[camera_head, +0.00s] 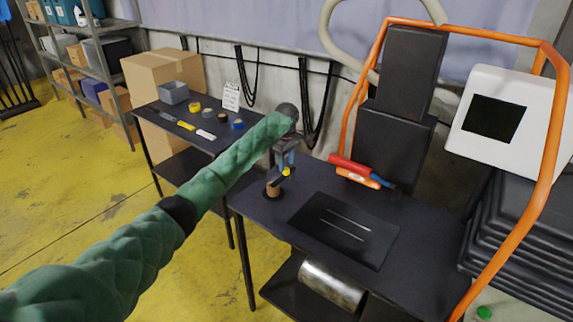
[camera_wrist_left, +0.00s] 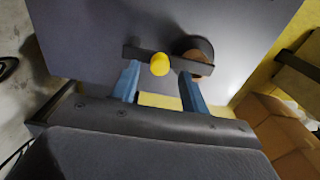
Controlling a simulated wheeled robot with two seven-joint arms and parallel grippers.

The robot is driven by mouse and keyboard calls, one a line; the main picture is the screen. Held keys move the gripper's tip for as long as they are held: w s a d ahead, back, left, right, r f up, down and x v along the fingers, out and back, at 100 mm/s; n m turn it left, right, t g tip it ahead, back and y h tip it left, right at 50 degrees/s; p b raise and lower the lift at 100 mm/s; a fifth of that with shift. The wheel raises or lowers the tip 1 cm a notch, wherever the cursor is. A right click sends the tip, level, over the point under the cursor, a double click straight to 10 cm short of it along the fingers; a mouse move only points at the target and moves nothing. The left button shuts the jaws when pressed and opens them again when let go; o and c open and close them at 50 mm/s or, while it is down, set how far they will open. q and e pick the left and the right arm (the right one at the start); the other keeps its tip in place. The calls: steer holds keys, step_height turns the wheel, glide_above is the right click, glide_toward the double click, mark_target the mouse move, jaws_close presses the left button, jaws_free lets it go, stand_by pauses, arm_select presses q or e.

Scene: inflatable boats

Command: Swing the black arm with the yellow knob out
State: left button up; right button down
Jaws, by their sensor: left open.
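The yellow knob (camera_head: 286,171) stands on the black arm (camera_head: 277,181), above the brown post (camera_head: 273,191) at the near left of the black table. My left gripper (camera_head: 286,160) is above the knob, pointing down. In the left wrist view the black arm (camera_wrist_left: 138,53) runs across the fingertips, with its right end at the brown post (camera_wrist_left: 199,62) and its dark round base. The yellow knob (camera_wrist_left: 160,64) shows between the two blue fingers of my open left gripper (camera_wrist_left: 159,71), with gaps on both sides. Whether the fingers reach down to knob height is unclear. My right gripper is out of view.
A dark slotted panel (camera_head: 345,231) lies on the table right of the post. A red and blue tool (camera_head: 361,173) lies behind. An orange tube frame (camera_head: 545,180) rises at right. A side table with small items (camera_head: 200,124) stands left.

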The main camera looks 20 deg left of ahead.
mark_target(284, 174)
arm_select(q)
steer(key=shift+f+p, duration=0.35)
steer(key=shift+f, duration=0.9)
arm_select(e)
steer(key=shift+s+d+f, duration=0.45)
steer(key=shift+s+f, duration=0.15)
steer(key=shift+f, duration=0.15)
arm_select(q)
jaws_close()
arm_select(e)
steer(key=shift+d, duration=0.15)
